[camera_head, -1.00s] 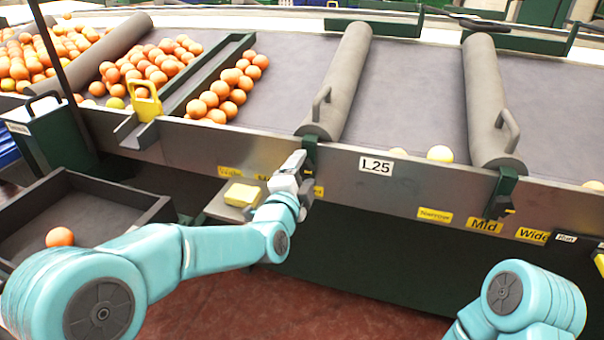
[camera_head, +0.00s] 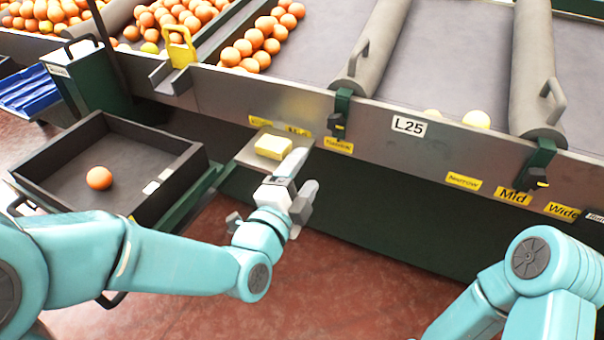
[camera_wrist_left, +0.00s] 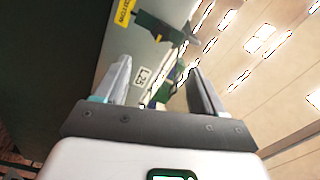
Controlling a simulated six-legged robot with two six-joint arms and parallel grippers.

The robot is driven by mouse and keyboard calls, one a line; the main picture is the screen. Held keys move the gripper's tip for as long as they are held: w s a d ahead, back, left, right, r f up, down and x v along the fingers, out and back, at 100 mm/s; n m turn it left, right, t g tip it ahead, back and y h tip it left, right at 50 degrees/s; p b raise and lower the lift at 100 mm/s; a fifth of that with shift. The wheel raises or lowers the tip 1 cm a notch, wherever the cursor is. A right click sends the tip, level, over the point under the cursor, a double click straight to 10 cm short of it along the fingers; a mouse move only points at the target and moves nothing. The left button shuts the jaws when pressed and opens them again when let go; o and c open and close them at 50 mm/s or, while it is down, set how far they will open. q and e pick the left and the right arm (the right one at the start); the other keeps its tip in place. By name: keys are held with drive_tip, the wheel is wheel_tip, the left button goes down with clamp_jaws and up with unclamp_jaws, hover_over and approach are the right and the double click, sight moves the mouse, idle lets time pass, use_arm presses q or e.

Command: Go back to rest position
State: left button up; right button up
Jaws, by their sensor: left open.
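A dark tray (camera_head: 190,160) at the left holds one orange (camera_head: 99,178). The machine's front panel (camera_head: 380,125) runs across with rollers (camera_head: 540,60) above. Many oranges (camera_head: 262,40) lie on the belt. Red floor (camera_head: 340,310) is open below.

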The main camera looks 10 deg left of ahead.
idle(0.4)
use_arm(q)
drive_tip(key=s+a+f+n+g+y, duration=0.1)
drive_tip(key=a+f+n+g+y, duration=0.2)
drive_tip(key=f, duration=1)
drive_tip(key=s+a+f+n+g+y, duration=0.15)
drive_tip(key=a+f+g, duration=0.35)
drive_tip(key=f, duration=0.8)
drive_tip(key=s+f+n+g+h, duration=0.2)
drive_tip(key=s+f+n+g, duration=0.65)
drive_tip(key=s+f, duration=0.65)
drive_tip(key=s+r+n+p, duration=0.2)
drive_tip(key=r+n+p, duration=0.1)
drive_tip(key=r+p, duration=1)
drive_tip(key=s+d+r+n+p, duration=0.1)
drive_tip(key=s+r+n+p, duration=0.2)
drive_tip(key=r+p, duration=1)
drive_tip(key=shift+d+r+n+h, duration=0.2)
drive_tip(key=shift+r+n+h, duration=0.25)
drive_tip(key=shift+r+n, duration=0.15)
